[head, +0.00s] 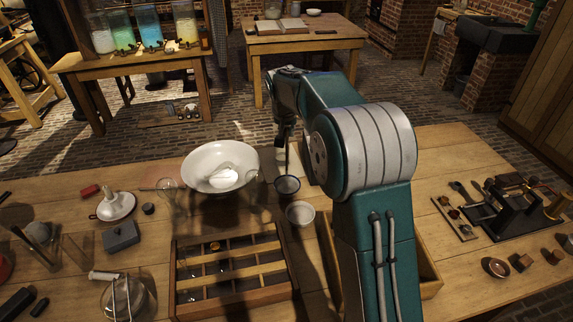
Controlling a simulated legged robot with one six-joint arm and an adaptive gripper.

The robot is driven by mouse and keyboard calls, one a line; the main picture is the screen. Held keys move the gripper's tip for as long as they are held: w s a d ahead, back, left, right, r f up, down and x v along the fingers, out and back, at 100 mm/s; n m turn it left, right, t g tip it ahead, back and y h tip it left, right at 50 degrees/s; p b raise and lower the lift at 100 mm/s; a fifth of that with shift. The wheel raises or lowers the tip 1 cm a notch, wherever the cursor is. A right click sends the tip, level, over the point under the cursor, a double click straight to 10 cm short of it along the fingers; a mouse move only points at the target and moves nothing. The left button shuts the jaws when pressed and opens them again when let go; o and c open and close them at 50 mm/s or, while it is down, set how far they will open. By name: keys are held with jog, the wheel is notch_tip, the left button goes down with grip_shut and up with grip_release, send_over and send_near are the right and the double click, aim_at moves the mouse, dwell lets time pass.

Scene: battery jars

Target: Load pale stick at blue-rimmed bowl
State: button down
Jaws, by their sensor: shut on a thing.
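My gripper (285,142) hangs down beyond my teal arm, above the back of the bench. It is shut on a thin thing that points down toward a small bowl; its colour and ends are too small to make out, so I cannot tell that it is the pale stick. The small bowl with a dark, bluish rim (287,186) stands below the gripper, right of the large white basin. Whether the thin thing touches this bowl is unclear. A second small bowl, plain and pale (300,213), stands just in front of it.
A large white basin (198,170) with a pale heap stands left of the bowls. A wooden divided tray (240,305) lies in front. Glassware and a grey block (121,237) crowd the left. A black apparatus (510,208) stands right. My arm hides part of a wooden box (428,268).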

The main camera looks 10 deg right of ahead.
jog(key=shift+r, duration=2)
